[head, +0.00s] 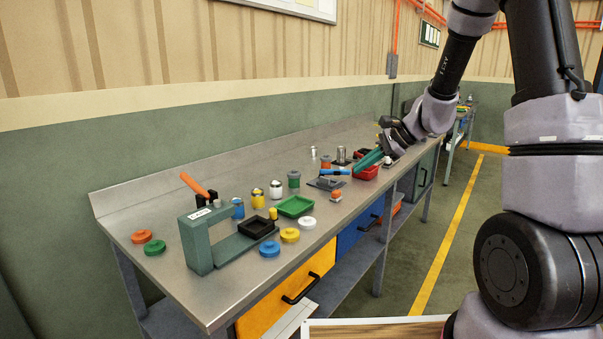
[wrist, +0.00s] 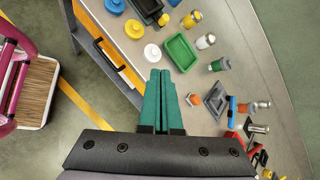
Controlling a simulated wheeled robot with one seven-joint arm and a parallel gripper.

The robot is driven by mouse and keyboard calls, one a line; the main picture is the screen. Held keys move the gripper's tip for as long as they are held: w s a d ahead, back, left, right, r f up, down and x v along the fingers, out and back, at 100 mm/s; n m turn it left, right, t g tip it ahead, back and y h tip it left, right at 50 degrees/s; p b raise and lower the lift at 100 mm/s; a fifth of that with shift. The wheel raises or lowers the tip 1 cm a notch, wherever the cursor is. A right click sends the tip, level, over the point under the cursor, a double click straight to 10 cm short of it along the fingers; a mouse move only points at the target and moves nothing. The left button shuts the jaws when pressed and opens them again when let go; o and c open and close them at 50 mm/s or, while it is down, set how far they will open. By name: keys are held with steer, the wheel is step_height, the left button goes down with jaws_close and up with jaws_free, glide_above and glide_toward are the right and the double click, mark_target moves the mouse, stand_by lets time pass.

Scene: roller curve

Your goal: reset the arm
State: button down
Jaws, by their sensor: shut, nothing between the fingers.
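My gripper (head: 368,160) is at the end of my arm, above the far part of the metal workbench (head: 166,240), over the red tray (head: 366,173). Its green fingers also show in the wrist view (wrist: 161,72), pressed together with nothing between them. In the head view the fingers overlap part of the red tray. I cannot tell from these frames how high they are above it.
The bench holds a green frame (head: 196,245), a black tray (head: 257,227), a green tray (head: 296,206), and several coloured discs and cylinders. Yellow (head: 285,300) and blue (head: 352,233) drawers are below. Open floor with a yellow line (head: 445,240) lies to the right.

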steer(key=s+d+r+n+t+h, duration=0.1)
steer(key=s+d+r+n+h, duration=0.1)
steer(key=s+r, duration=0.4)
steer(key=s+d+r+n+t+h, duration=0.1)
steer(key=s+r+n, duration=0.4)
steer(key=s, duration=0.5)
steer(key=s+d+r+n+t+h, duration=0.1)
steer(key=s+d+r+n+h, duration=0.2)
steer(key=s+r, duration=0.4)
steer(key=shift+s+d+r+n+t+h, duration=0.3)
steer(key=shift+s+d+r+n, duration=0.15)
steer(key=shift+s+d, duration=0.35)
